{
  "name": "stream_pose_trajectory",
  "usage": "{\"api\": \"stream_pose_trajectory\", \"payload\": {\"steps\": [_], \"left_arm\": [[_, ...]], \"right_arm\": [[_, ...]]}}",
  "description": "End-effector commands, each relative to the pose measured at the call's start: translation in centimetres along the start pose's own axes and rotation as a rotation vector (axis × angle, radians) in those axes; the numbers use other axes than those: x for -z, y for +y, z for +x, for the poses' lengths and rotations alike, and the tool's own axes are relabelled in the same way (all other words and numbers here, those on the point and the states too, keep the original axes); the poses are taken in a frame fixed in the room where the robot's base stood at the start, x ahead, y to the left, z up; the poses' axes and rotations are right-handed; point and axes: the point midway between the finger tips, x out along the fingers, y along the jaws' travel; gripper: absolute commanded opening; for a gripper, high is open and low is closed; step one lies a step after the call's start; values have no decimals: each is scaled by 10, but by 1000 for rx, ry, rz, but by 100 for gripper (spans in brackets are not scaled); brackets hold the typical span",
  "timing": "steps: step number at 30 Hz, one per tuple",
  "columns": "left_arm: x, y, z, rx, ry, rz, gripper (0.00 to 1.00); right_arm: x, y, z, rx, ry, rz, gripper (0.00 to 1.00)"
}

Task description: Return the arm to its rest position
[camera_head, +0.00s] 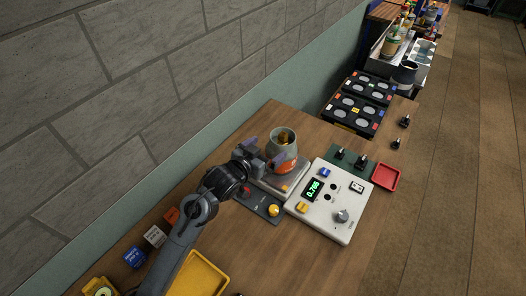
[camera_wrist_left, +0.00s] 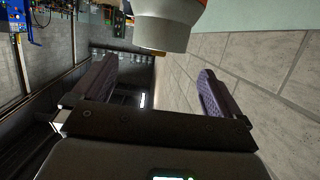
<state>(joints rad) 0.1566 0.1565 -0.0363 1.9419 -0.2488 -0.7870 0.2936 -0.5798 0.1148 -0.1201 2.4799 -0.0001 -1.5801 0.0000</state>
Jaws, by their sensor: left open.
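My left arm (camera_head: 190,228) reaches in from the bottom left of the head view. Its gripper (camera_head: 266,153) is beside a grey-green cup (camera_head: 284,149) with an orange patch low on its side. In the left wrist view the two fingers are spread, with nothing between them (camera_wrist_left: 157,78). A pale round body with an orange edge, probably the cup (camera_wrist_left: 165,28), shows beyond the fingertips at the top. The cup is over the scale's plate (camera_head: 262,186); the gripper partly hides its lower area. My right gripper is not in view.
A white scale panel (camera_head: 331,222) with green digits stands right of the cup. A red tray (camera_head: 386,177) lies farther right, and a yellow tray (camera_head: 203,276) near the bottom. Small blocks (camera_head: 154,236) line the left table edge. A grey wall (camera_head: 150,90) rises close on the left.

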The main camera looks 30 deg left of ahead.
Motion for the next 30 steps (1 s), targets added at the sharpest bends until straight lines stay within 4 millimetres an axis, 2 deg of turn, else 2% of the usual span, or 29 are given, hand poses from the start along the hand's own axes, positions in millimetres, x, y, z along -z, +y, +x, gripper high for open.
{"api": "stream_pose_trajectory", "payload": {"steps": [6,20,23,30], "left_arm": [[0,0,-14,0,0,1,100],[1,0,-15,0,0,0,100],[7,0,-16,0,1,0,100],[43,0,-28,0,1,0,100]], "right_arm": [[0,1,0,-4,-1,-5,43],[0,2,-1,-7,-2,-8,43],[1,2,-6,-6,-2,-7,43],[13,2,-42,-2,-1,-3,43]]}}
